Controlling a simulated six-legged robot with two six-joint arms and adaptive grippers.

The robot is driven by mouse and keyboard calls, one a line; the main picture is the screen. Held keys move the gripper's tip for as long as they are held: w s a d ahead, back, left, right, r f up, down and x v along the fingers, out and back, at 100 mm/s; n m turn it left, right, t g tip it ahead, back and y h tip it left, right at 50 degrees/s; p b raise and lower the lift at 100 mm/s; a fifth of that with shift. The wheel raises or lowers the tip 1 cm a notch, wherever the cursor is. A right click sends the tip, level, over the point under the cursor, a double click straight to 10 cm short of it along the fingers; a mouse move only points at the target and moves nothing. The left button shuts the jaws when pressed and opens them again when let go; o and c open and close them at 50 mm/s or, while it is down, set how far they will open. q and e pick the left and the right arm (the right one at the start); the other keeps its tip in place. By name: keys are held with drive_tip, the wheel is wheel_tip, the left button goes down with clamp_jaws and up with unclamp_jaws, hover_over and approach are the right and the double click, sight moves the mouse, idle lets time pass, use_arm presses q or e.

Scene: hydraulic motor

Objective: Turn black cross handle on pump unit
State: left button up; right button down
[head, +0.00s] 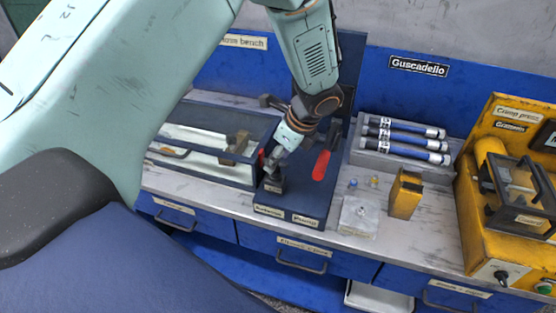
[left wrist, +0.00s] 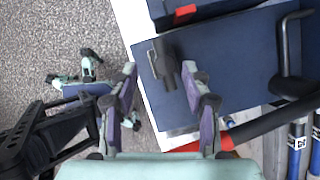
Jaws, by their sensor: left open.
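The pump unit (head: 300,200) is a dark blue box on the bench in the middle of the head view. It also fills the upper right of the left wrist view (left wrist: 230,60). The black cross handle (left wrist: 166,64) shows there as a dark round stem with a thin crossbar, near the unit's edge. My left gripper (left wrist: 160,70) is open and empty, its fingertips appearing on either side of the handle; I cannot tell whether they touch it. In the head view my left gripper (head: 277,157) points down over the unit's front left and partly hides the handle.
A red-gripped lever (head: 320,165) stands on the unit, right of my gripper. A dark framed tray (head: 205,145) is at left.

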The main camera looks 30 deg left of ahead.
use_arm(q)
drive_tip(key=shift+w+a+f, duration=0.15)
drive_tip(key=shift+w+f, duration=0.15)
drive_tip(key=shift+f, duration=0.2)
drive_tip(key=shift+w+a+f, duration=0.1)
drive_tip(key=shift+w+f, duration=0.2)
drive_tip(key=shift+f, duration=0.2)
drive_tip(key=shift+w+a+f, duration=0.1)
drive_tip(key=shift+a+f, duration=0.1)
drive_tip(key=shift+a, duration=0.2)
drive_tip(key=shift+s+r, duration=0.15)
drive_tip(key=shift+s, duration=0.25)
drive_tip(key=shift+s+d+r, duration=0.3)
drive_tip(key=shift+c, duration=1.2)
drive_tip(key=shift+w+d, duration=0.1)
drive_tip(key=shift+w, duration=0.05)
drive_tip(key=shift+c, duration=0.7)
drive_tip(key=shift+w+f, duration=0.3)
drive_tip(key=shift+w, duration=0.1)
drive_tip(key=c, duration=0.3)
drive_tip(key=shift+s+a+r, duration=0.15)
drive_tip(key=shift+s+a, duration=0.05)
drive_tip(key=shift+a, duration=0.05)
clamp_jaws()
